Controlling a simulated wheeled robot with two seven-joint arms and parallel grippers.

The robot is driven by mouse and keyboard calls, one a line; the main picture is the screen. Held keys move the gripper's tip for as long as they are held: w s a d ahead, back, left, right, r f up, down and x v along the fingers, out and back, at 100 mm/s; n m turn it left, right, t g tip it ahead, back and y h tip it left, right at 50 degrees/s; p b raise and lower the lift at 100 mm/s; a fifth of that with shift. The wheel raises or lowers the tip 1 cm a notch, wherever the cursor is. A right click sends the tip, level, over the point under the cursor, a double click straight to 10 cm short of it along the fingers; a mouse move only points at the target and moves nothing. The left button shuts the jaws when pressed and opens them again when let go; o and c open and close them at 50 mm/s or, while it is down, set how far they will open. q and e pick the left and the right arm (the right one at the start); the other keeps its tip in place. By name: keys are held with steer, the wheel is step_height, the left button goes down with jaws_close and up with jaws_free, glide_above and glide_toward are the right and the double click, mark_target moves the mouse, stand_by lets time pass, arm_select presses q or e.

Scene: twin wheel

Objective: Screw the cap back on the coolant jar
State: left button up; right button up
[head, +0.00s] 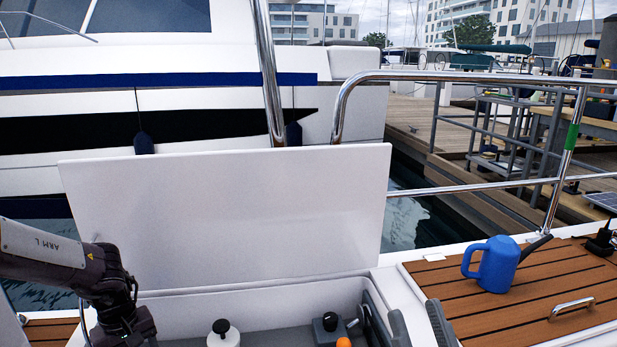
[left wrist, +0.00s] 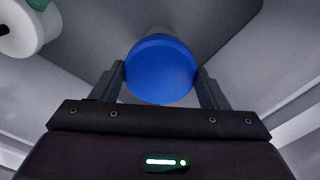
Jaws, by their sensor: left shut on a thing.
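In the left wrist view a round blue cap (left wrist: 160,70) sits between the fingertips of my left gripper (left wrist: 162,88), which is shut on it. A pale shape, perhaps the coolant jar, shows just behind the cap's far edge; I cannot tell whether the cap rests on it. In the head view my left arm reaches down at the lower left, and its fingertips and the cap are out of frame. My right gripper (head: 420,326) shows at the bottom edge, its two grey fingers apart with nothing visible between them.
A white bottle with a black top (head: 222,334) and a dark box with a knob (head: 328,328) stand in the recess under a raised white panel (head: 230,215). A blue watering can (head: 492,264) stands on the teak deck (head: 520,315) at right. A steel rail (head: 450,77) rises behind.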

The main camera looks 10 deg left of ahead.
arm_select(q)
steer(key=shift+m, duration=0.3)
steer(key=o, duration=1.2)
